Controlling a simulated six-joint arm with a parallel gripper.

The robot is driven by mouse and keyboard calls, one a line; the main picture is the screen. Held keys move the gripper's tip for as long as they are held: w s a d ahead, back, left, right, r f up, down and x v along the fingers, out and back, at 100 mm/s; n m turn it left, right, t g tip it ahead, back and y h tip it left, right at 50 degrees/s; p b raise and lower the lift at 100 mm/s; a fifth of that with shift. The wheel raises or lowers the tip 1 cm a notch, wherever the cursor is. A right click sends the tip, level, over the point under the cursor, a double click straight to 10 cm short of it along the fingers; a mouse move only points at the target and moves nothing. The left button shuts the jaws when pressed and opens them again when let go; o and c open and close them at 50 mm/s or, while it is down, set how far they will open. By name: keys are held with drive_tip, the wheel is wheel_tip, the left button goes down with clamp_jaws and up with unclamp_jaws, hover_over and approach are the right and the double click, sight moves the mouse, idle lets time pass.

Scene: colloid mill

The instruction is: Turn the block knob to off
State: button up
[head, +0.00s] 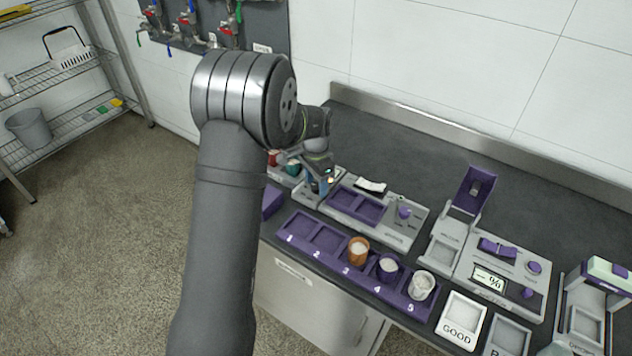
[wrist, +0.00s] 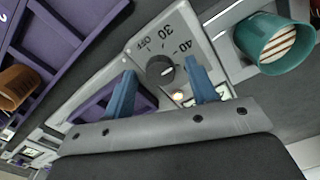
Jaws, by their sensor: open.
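The dark round block knob (wrist: 160,70) sits on a pale panel marked OFF, 30 and 40 in the wrist view. I cannot tell clearly which mark it points to. My gripper (wrist: 160,69) is open, with one blue finger on each side of the knob; I cannot tell whether either touches it. A small orange-white light (wrist: 178,94) shows on the panel beside the knob. In the head view my gripper (head: 323,184) is low over the panel at the bench's left end and hides the knob.
A teal cup (wrist: 275,45) stands close beside the panel. A purple numbered rack (head: 310,232) holds several cups in front. Another device with a purple knob (head: 404,213) stands to the right. The bench behind (head: 430,150) is clear.

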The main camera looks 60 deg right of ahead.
drive_tip(key=c, duration=1)
drive_tip(key=shift+o, duration=0.2)
drive_tip(key=n, duration=1.3)
drive_tip(key=shift+n, duration=0.3)
drive_tip(key=shift+r+n, duration=0.1)
drive_tip(key=shift+n, duration=2)
